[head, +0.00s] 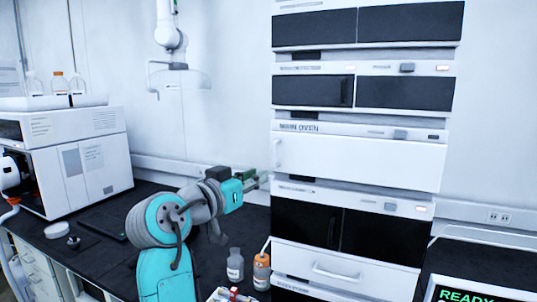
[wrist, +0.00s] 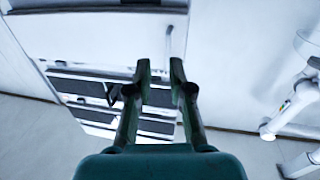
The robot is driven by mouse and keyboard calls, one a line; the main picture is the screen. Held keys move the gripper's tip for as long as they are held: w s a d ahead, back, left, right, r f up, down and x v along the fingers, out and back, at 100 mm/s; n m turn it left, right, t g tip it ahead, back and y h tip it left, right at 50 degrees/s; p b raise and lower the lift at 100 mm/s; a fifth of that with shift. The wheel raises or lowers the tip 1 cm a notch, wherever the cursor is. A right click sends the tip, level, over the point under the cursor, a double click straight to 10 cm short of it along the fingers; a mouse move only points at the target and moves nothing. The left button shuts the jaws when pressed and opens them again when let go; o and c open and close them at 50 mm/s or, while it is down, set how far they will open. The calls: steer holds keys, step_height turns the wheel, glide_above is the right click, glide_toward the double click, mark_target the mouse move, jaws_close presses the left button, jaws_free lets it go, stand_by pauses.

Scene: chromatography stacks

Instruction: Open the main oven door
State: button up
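The main oven (head: 299,128) is a white unit in the middle of the instrument stack, labelled on its upper strip. Its plain white door (head: 360,160) looks shut in the head view, with a small upright handle (head: 278,153) at its left edge. My gripper (head: 262,179) is just left of the stack, slightly below and left of that handle. In the wrist view, my gripper (wrist: 160,66) has its two fingers apart with nothing between them. A white panel (wrist: 100,30), apparently the door, lies beyond the fingertips, with a thin handle (wrist: 168,42) near its right edge.
Black-fronted modules stand above (head: 405,93) and below (head: 375,237) the oven. Two bottles (head: 235,266) stand on the dark bench near my arm. A white instrument (head: 80,160) is at the left. A wall-mounted white arm (head: 170,40) hangs behind.

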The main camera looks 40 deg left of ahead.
mark_target(273, 154)
steer(key=w+r, duration=0.1)
steer(key=w, duration=0.2)
steer(key=w+a+r, duration=0.1)
steer(key=w, duration=0.6)
steer(key=shift+a+r, duration=0.35)
steer(key=shift+r, duration=0.05)
steer(key=shift+s, duration=0.1)
jaws_close()
